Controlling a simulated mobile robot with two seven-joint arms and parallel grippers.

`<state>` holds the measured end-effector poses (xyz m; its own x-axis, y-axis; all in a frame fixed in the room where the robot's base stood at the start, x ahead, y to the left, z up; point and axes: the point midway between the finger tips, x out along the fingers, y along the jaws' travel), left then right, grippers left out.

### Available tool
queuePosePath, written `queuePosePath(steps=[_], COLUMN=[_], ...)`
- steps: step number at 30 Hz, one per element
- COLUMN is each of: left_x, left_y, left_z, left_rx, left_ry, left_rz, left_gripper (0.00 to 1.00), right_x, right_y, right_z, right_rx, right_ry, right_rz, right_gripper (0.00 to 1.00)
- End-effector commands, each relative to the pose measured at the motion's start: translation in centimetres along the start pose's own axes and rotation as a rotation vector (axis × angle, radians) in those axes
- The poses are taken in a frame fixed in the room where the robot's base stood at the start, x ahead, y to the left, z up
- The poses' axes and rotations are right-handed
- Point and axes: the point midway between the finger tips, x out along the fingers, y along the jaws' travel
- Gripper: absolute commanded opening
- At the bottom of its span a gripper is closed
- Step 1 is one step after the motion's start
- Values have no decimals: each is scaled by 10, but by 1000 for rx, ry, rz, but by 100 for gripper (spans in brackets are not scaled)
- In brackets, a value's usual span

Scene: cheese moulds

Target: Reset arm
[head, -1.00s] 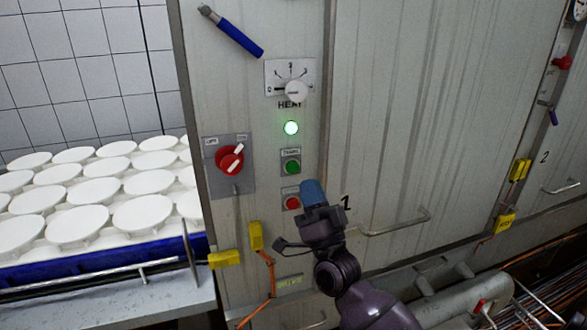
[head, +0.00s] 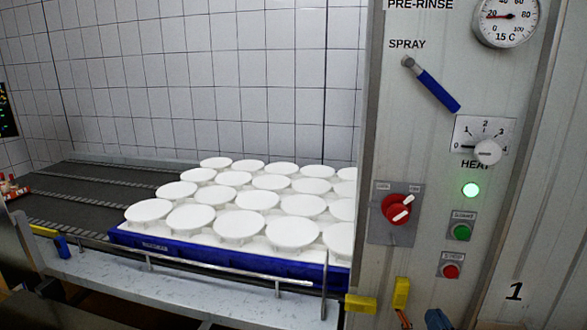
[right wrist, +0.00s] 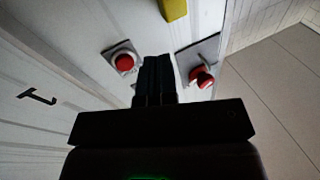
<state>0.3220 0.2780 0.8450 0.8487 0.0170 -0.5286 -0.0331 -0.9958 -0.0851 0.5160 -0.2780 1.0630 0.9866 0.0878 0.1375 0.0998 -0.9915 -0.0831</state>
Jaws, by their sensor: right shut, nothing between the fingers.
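My right gripper (head: 437,320) shows only as a blue tip at the bottom edge of the head view, below the red button (head: 451,271). In the right wrist view its dark fingers (right wrist: 158,78) are together and empty. In that view the red button (right wrist: 124,62) is beside the fingers on the left, and the red rotary switch (right wrist: 202,78) is on the right. I cannot tell whether the fingers touch the panel. My left gripper is not in view.
The panel carries a blue-handled spray lever (head: 436,89), a white heat knob (head: 487,152), a lit green lamp (head: 470,190) and a green button (head: 461,231). Left of it, a blue tray (head: 215,272) of white moulds stands behind a metal rail. Yellow blocks (head: 360,304) stick out low down.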

Motion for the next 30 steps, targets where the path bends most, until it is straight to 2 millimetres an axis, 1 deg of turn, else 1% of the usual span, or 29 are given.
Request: queuePosePath(steps=[1, 2, 3, 5, 6, 8, 9, 12, 15, 19, 23, 27, 30], left_x=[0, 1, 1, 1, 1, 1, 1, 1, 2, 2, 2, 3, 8], left_y=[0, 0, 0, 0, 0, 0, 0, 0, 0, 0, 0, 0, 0], left_z=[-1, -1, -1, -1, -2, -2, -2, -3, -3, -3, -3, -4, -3], left_rx=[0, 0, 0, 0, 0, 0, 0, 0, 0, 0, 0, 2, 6], left_ry=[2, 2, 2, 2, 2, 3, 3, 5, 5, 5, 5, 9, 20], left_rz=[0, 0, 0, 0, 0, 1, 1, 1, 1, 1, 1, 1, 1], left_gripper=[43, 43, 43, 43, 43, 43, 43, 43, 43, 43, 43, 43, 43], right_x=[-17, -27, -41, -66, -83, -111, -129, -169, -197, -216, -220, -219, -216], right_y=[0, 1, 1, 1, 2, 1, 1, -2, -4, -2, -2, -2, -1], right_z=[28, 44, 64, 92, 110, 133, 146, 169, 182, 188, 190, 190, 194], right_rx=[-40, -62, -90, -125, -147, -169, -178, -179, -163, -156, -155, -155, -159], right_ry=[-97, -151, -223, -325, -390, -476, -525, -606, -656, -687, -694, -691, -679], right_rz=[14, 21, 30, 43, 52, 62, 69, 80, 90, 100, 102, 101, 99], right_gripper=[0, 0, 0, 0, 0, 0, 0, 0, 0, 0, 0, 0, 0])
